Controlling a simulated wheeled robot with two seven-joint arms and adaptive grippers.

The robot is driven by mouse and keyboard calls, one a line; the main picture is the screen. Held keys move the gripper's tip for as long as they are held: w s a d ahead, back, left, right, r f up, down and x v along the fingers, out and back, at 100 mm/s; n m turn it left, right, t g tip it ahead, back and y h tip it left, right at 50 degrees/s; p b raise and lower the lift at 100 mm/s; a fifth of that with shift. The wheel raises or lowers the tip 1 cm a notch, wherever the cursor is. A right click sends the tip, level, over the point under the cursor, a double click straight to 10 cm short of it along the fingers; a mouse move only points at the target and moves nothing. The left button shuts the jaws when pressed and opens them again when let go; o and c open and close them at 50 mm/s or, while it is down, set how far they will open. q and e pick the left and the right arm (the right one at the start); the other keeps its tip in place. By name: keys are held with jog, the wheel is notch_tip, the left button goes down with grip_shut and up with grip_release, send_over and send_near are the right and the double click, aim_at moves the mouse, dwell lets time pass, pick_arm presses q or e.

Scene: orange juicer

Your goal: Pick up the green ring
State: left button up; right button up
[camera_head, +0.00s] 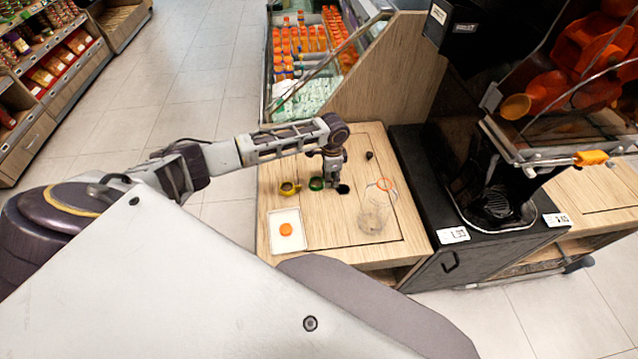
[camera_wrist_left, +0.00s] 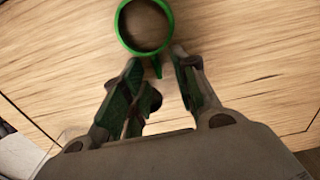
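The green ring (camera_head: 316,184) stands on the wooden counter (camera_head: 285,160), just left of my left gripper (camera_head: 333,184) in the head view. In the left wrist view the green ring (camera_wrist_left: 147,52) is at the top, with a dark inside and a short green tab pointing down. My left gripper (camera_wrist_left: 157,66) is open there, its two fingers apart on either side of the tab. I see no finger closed on the ring. Whether the fingers touch the tab, I cannot tell. My right gripper is not in view.
A yellow ring-shaped item (camera_head: 289,188) is left of the green one. A white tray (camera_head: 275,243) holds an orange disc (camera_head: 286,229). A black juicer stand (camera_head: 425,190) borders the counter.

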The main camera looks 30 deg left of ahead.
pick_arm(q)
jog(key=c, duration=0.6)
grip_shut()
jog(key=shift+r, duration=0.1)
notch_tip(320, 180, up, 8)
jog(key=shift+f, duration=0.1)
jog(key=shift+r+p, duration=0.3)
jog(key=shift+r, duration=0.7)
